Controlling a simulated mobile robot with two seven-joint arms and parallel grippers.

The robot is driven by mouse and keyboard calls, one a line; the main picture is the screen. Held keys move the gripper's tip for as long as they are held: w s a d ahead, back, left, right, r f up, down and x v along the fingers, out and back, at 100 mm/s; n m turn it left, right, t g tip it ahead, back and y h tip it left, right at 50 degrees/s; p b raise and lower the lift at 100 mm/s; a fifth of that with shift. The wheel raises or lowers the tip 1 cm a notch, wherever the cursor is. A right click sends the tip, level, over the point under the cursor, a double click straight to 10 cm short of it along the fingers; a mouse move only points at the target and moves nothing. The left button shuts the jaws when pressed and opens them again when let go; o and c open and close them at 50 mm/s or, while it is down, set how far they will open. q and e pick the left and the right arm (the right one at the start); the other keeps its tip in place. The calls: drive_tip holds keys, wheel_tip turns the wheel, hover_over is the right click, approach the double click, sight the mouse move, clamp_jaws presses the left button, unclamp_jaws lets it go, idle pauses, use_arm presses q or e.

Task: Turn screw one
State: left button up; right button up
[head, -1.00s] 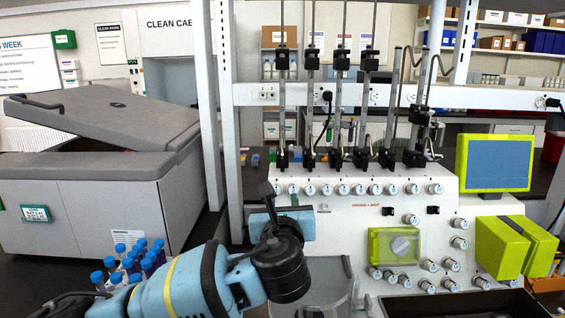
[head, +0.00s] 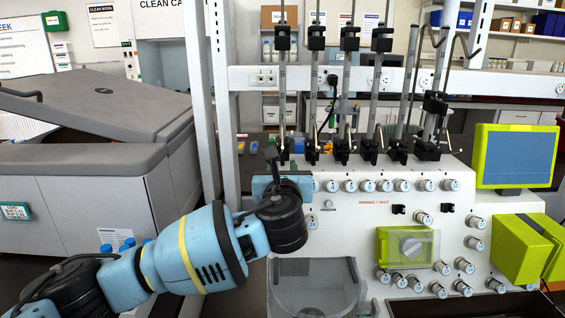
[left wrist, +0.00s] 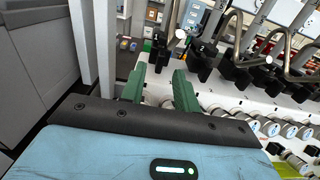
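The cell processor (head: 340,235) is a white sloped panel with a row of white knobs (head: 384,185) along its top edge. My left gripper (head: 284,186) is at the left end of the knob row and hides part of the panel there. In the left wrist view its two green fingers (left wrist: 159,82) are apart, and no object is clearly held between them. Knobs also show right of the fingers in the left wrist view (left wrist: 268,128). My right gripper is in neither view.
Upright metal rods with black clamps (head: 350,44) stand behind the knob row. A white frame post (head: 222,90) is just left of the gripper. A clear container (head: 315,285) is below my left wrist. A grey machine (head: 90,195) stands at left.

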sight(283, 159)
use_arm(q)
drive_tip(key=shift+w, duration=1.75)
drive_tip(key=shift+c, duration=0.4)
clamp_jaws()
